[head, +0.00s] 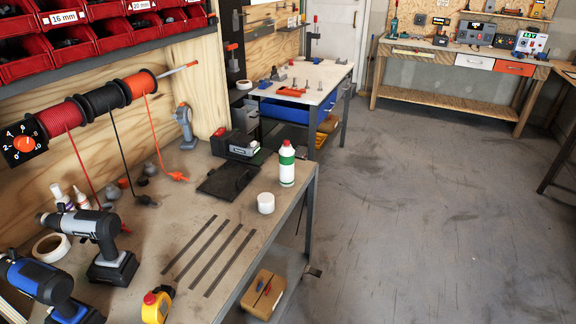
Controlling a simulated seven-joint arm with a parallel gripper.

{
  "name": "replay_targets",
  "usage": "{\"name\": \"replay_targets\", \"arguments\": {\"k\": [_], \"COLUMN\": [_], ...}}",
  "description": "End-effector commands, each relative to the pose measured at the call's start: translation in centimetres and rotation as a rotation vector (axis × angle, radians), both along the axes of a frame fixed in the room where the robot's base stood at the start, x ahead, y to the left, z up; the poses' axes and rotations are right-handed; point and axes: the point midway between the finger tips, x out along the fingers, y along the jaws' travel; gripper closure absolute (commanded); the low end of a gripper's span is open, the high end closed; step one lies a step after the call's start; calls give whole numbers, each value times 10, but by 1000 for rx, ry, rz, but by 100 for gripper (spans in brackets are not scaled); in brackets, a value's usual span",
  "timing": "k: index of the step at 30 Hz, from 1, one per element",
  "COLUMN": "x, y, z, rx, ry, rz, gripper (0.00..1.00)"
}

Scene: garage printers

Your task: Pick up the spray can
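A white and green container (287,168) with a red cap stands upright near the right edge of the near workbench (190,220). It is the most can-like thing in view, but I cannot tell for sure that it is the spray can. Two small white bottles (82,200) stand at the left of the bench, partly behind a grey drill. My gripper is not in view.
A white roll or jar (266,203) stands just in front of the container. A dark flat tray (229,180) lies to its left, and several thin dark strips (215,255) lie in front. Drills (100,245) and a yellow tape measure (157,305) crowd the near left. Open floor (430,220) lies right.

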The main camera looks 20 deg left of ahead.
Motion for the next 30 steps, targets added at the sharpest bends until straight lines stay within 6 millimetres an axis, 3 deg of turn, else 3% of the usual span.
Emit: {"name": "replay_targets", "arguments": {"k": [8, 23, 30], "x": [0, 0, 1], "y": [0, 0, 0], "z": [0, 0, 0], "rx": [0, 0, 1], "ry": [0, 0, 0], "rz": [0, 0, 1], "gripper": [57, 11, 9]}}
